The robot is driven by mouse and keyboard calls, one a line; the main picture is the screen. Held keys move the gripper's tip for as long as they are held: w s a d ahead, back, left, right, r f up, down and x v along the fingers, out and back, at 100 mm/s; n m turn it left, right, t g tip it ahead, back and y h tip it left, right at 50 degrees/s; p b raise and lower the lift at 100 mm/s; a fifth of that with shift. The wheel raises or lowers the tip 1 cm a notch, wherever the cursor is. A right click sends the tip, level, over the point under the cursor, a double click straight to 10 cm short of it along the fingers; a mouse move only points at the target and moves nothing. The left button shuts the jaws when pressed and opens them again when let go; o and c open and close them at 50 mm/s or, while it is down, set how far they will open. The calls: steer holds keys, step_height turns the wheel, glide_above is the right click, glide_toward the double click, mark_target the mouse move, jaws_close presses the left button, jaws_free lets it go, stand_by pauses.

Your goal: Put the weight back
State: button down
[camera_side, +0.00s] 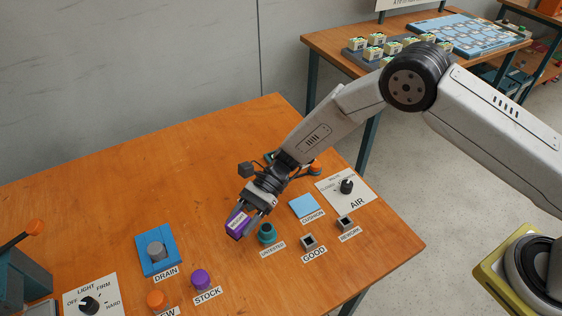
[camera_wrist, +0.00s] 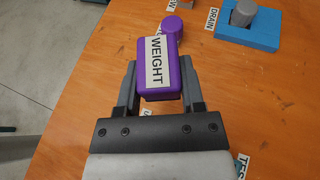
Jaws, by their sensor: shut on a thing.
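The weight (camera_side: 236,226) is a purple block with a white WEIGHT label. My gripper (camera_side: 246,218) is shut on it and holds it over the wooden table, left of the teal cup-like fixture. In the wrist view the weight (camera_wrist: 166,75) sits between the two fingers (camera_wrist: 160,95), label facing the camera. Whether its underside touches the table is hard to tell. A light blue square pad (camera_side: 304,206) labelled CUSHION lies to the right of my gripper, with nothing on it.
The teal fixture (camera_side: 266,233) stands close to my gripper. Small square sockets labelled GOOD (camera_side: 307,241) and REWORK (camera_side: 346,223) are to its right. The AIR knob (camera_side: 346,186), purple STOCK piece (camera_side: 201,279) and blue DRAIN block (camera_side: 157,251) stand around. The table's upper left is clear.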

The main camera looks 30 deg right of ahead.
glide_above(230, 241)
steer(key=shift+s+d+f, duration=0.1)
steer(key=shift+f, duration=1.2)
steer(key=shift+s+d+f, duration=0.1)
steer(key=shift+f, duration=1.2)
steer(key=shift+w+a+f, duration=0.1)
steer(key=shift+f, duration=0.05)
steer(key=shift+w+f, duration=0.1)
steer(key=shift+f, duration=0.05)
steer(key=shift+a+f, duration=0.1)
steer(key=shift+f, duration=1.45)
steer(key=shift+f, duration=0.6)
steer(key=shift+c, duration=1)
jaws_free()
steer(key=shift+r, duration=0.15)
